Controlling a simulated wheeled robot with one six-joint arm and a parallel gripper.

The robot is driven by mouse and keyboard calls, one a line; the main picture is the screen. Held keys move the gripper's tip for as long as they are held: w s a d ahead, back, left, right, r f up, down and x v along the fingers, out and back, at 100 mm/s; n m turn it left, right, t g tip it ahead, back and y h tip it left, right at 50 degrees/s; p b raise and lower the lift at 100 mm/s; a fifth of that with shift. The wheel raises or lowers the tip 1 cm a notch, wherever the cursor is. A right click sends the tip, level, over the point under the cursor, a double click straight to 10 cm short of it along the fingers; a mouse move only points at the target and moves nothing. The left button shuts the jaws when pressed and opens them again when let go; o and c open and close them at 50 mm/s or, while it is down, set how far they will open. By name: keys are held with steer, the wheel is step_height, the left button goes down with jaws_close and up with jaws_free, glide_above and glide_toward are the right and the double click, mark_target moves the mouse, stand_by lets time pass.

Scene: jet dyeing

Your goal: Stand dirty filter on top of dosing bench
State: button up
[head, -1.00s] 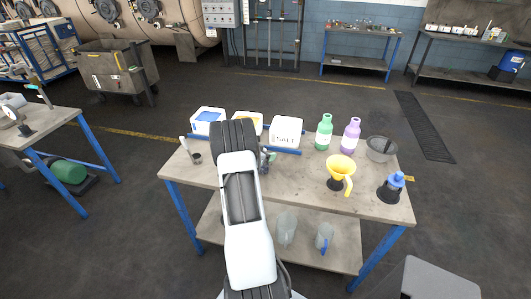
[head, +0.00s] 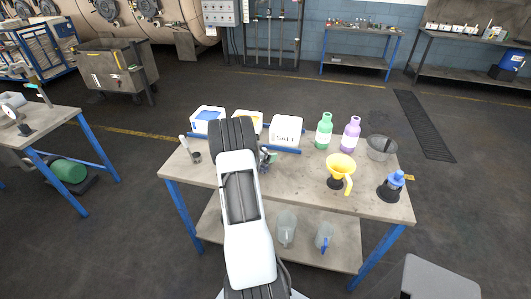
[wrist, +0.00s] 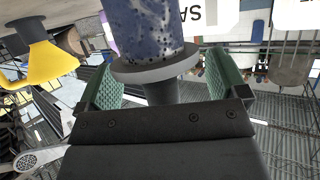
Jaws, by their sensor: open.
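The dirty filter shows in the wrist view as a blue, dark-speckled cylinder (wrist: 150,32) with a grey flange and a narrower grey neck. My gripper (wrist: 163,80) is open around the neck, with a green pad on each side and gaps between pads and neck. In the head view my gripper (head: 266,159) is just right of my arm, over the left-middle of the dosing bench (head: 300,180). My arm mostly hides the filter there. I cannot see whether its foot touches the bench top.
A salt tub (head: 286,131) and other tubs stand along the back. Green (head: 324,131) and purple (head: 351,134) bottles, a grey bowl (head: 381,148), a yellow funnel (head: 340,168) and a blue-topped black item (head: 391,187) stand to the right. The front middle is clear.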

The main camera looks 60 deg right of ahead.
steer(key=b+v, duration=0.1)
steer(key=v, duration=1)
steer(key=shift+a, duration=0.25)
